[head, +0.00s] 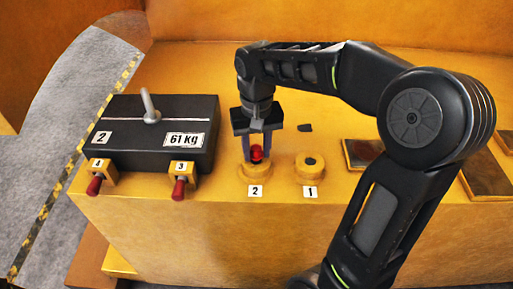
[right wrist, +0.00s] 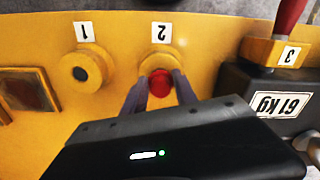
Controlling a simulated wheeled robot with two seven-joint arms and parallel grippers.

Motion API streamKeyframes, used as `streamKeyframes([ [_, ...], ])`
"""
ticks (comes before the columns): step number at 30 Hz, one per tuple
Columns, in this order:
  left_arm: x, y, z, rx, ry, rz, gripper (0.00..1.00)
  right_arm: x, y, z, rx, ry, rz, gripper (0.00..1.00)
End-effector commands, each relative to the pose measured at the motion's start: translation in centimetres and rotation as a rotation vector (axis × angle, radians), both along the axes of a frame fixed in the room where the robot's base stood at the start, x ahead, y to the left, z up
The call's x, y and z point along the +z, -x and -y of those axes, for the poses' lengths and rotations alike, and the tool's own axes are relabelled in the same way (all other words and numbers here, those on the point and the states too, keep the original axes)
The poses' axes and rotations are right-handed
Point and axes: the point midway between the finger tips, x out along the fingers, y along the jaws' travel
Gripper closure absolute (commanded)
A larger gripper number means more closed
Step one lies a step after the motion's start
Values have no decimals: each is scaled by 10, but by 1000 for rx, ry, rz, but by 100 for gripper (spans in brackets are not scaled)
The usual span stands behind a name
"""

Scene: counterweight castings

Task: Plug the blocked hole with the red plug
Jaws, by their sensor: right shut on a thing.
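The red plug (head: 256,153) is between the fingers of my right gripper (head: 258,158), which is shut on it. The plug is at the yellow round boss labelled 2 (head: 255,172); how deep it sits in the hole there is hidden. In the right wrist view the plug (right wrist: 158,84) shows between the two fingertips, over boss 2 (right wrist: 178,62). To the right in the head view is the yellow boss labelled 1 (head: 310,174), with a dark round centre. My left gripper is not in view.
A small dark piece (head: 305,127) lies behind boss 1. Dark panels (head: 362,153) lie to the right.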

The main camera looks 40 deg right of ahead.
Motion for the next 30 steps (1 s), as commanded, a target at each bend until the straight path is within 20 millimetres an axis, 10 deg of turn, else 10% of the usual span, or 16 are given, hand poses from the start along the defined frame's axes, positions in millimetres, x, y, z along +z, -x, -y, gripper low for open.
streamKeyframes([
  [17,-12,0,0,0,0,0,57,-16,0,0,0,0,0,100],
  [18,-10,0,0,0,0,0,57,-14,0,0,0,0,0,63],
  [30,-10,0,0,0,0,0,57,-14,0,0,0,0,0,40],
])
